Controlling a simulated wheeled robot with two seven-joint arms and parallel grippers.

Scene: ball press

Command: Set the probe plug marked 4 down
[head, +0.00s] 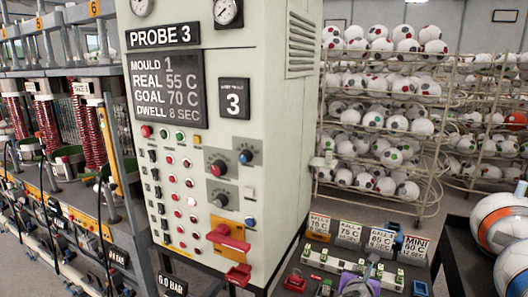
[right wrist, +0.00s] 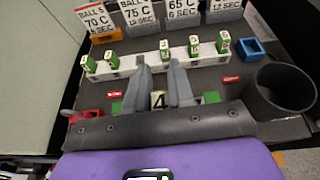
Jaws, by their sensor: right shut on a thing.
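In the right wrist view the probe plug marked 4 (right wrist: 158,100) sits between the two fingers of my right gripper (right wrist: 158,76), which are shut on it. Its number faces the camera. Green parts show on both outer sides of the fingers. Beyond the fingertips is a white rack (right wrist: 146,70) with several green numbered plugs standing in it. The fingers hide part of the rack. In the head view my right gripper (head: 362,284) is at the bottom edge, in front of the rack (head: 345,267); the plug cannot be made out there. My left gripper is not in view.
Printed cards (right wrist: 141,12) stand behind the rack. A blue square holder (right wrist: 250,48) and a black cup (right wrist: 280,88) are on the right, and a red bracket (right wrist: 85,116) on the left. The PROBE 3 cabinet (head: 270,130) rises left of the bench.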

